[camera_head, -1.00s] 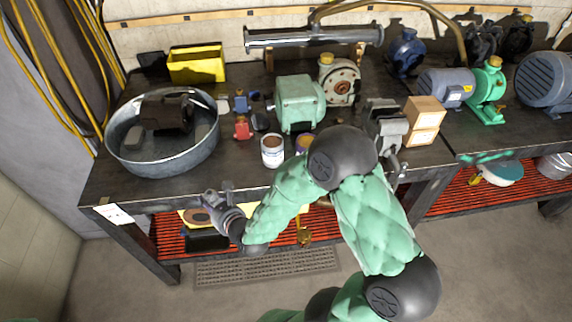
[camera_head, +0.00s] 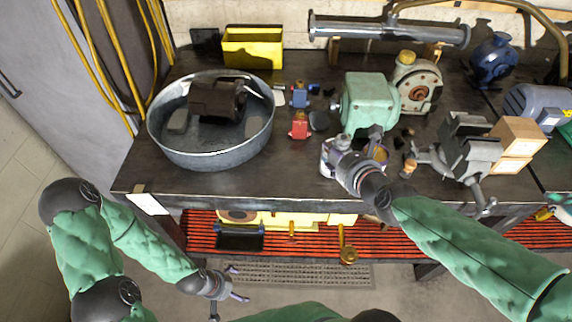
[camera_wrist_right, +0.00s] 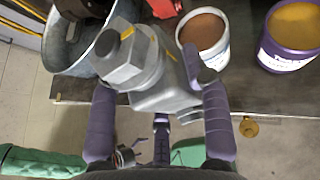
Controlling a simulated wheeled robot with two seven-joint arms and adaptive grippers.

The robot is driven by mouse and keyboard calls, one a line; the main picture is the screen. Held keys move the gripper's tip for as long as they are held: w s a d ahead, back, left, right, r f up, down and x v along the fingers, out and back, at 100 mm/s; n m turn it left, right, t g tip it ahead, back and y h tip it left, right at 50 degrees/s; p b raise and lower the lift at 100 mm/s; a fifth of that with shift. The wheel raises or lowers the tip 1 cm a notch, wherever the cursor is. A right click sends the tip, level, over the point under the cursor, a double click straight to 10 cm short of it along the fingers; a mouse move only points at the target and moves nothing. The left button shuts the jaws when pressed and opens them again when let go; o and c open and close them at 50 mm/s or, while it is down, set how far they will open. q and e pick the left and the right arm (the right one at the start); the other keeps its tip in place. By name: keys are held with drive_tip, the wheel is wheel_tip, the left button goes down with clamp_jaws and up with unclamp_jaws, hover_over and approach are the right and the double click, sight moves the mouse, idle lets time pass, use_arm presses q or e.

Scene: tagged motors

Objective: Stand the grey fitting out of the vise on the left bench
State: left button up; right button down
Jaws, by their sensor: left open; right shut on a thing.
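A grey metal fitting (camera_wrist_right: 168,84) with a hexagonal end and yellow marks is tilted between the fingers of my right gripper (camera_wrist_right: 160,98), which is shut on it. In the head view my right gripper (camera_head: 352,172) is over the bench's front part, by the paint cans, and largely hides the fitting. The grey vise (camera_head: 468,150) stands at the right of the left bench (camera_head: 270,182). I see no fitting in it, but its jaws are small in view. My left gripper (camera_head: 222,287) is open and empty, in front of the bench and below its top.
A round metal tub (camera_head: 210,158) holds a dark part at the left. A white can of brown paint (camera_wrist_right: 203,52) and a purple can (camera_wrist_right: 285,55) stand close to the fitting. A green motor (camera_head: 368,103) is behind. The bench front between tub and cans is clear.

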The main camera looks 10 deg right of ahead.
drive_tip(key=shift+r, duration=0.3)
drive_tip(key=shift+a, duration=0.2)
drive_tip(key=w+a+f, duration=0.2)
drive_tip(key=w, duration=0.1)
drive_tip(key=w+a+f, duration=0.3)
drive_tip(key=w+a+f+p, duration=0.1)
drive_tip(key=w+a+f, duration=0.2)
drive_tip(key=shift+w+f, duration=0.25)
drive_tip(key=shift+w, duration=0.1)
drive_tip(key=shift+w+a+f, duration=0.35)
drive_tip(key=shift+w+f, duration=0.1)
drive_tip(key=shift+f, duration=0.25)
use_arm(q)
drive_tip(key=shift+w+f+b, duration=0.3)
drive_tip(key=shift+w+b, duration=0.05)
drive_tip(key=shift+b, duration=0.35)
use_arm(e)
drive_tip(key=shift+f, duration=1.4)
use_arm(q)
drive_tip(key=shift+f, duration=0.25)
use_arm(e)
drive_tip(key=shift+f, duration=0.15)
drive_tip(key=c, duration=0.9)
unclamp_jaws()
drive_tip(key=shift+f+y, duration=0.1)
drive_tip(key=shift+y, duration=0.2)
drive_tip(key=shift+o, duration=0.2)
drive_tip(key=shift+s, duration=0.1)
